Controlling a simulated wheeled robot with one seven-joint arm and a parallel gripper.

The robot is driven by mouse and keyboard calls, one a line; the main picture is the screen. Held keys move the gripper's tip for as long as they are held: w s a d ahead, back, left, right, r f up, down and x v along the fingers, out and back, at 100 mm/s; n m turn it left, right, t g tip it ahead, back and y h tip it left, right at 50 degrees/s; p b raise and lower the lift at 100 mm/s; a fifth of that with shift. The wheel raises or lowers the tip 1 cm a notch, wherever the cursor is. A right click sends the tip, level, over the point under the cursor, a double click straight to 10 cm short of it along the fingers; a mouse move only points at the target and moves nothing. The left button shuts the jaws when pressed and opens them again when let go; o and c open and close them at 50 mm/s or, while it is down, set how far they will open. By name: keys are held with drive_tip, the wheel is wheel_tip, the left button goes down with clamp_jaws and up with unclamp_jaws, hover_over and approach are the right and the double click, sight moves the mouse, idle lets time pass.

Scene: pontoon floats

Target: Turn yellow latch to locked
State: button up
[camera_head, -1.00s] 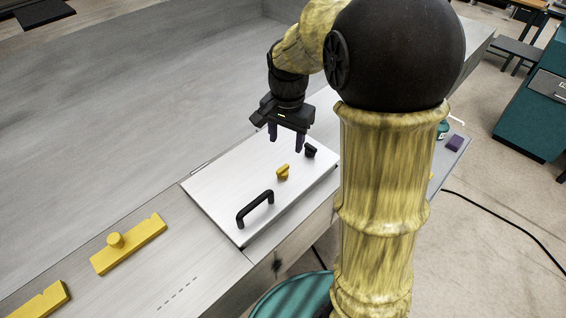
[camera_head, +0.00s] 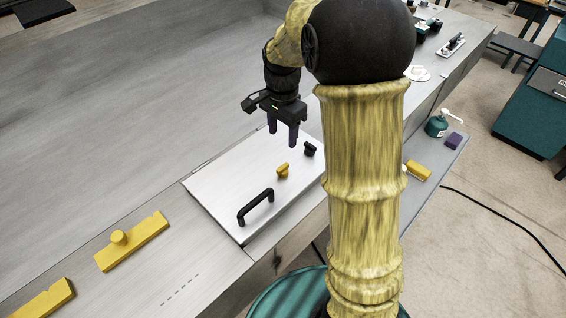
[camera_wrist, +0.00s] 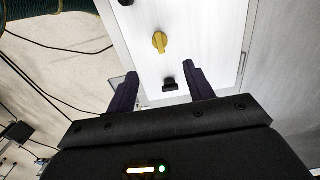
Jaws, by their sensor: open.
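The yellow latch (camera_head: 283,170) is a small knob on the white hatch panel (camera_head: 225,185), between a black handle (camera_head: 255,206) and a black latch (camera_head: 310,149). In the wrist view the yellow latch (camera_wrist: 160,42) shows ahead of the fingers, with the black latch (camera_wrist: 169,84) nearer, between the fingertips in the picture. My gripper (camera_head: 283,137) is open and empty, above the far part of the panel. It also shows in the wrist view (camera_wrist: 162,80). It appears apart from both latches.
Yellow blocks (camera_head: 132,241) lie on the metal counter left of the panel. A yellow item (camera_head: 418,170), a green pump bottle (camera_head: 437,124) and a purple block (camera_head: 454,141) sit to the right, past my arm. The panel's left part is clear.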

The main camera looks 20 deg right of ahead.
sight(283, 167)
wheel_tip(283, 167, down, 13)
drive_tip(key=p, duration=0.3)
drive_tip(key=shift+c, duration=0.4)
drive_tip(key=c, duration=0.9)
